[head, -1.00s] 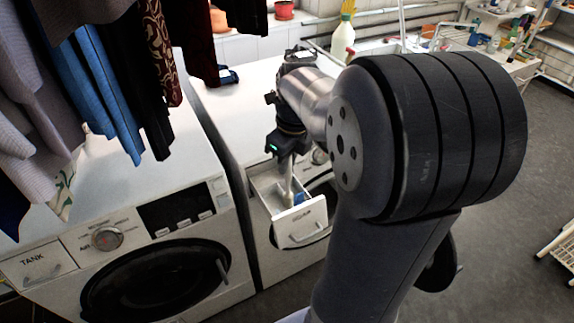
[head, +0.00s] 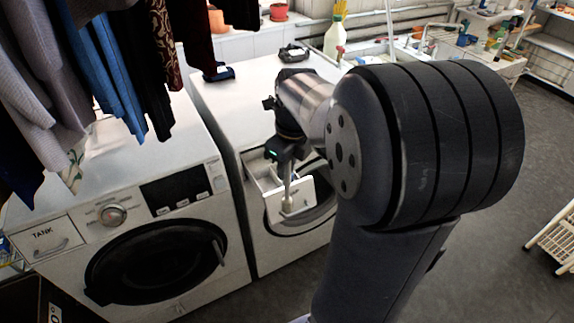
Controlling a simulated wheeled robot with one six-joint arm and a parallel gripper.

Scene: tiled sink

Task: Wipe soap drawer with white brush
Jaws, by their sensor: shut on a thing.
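The soap drawer (head: 302,190) is pulled out of the right washing machine (head: 228,108), with its white front panel facing me. My gripper (head: 287,161) is shut on the white brush (head: 287,190) and points down above the drawer. The brush hangs upright, and its lower end overlaps the drawer's front panel in the picture. I cannot tell whether it touches the panel or is just in front of it. The gripper's fingertips are small and dark here. My arm hides the right side of this machine.
A second washing machine (head: 150,230) stands at the left, its drawer marked TANK shut. Clothes (head: 110,80) hang above it. The floor at the right is mostly clear, with a white rack (head: 555,240) at the edge.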

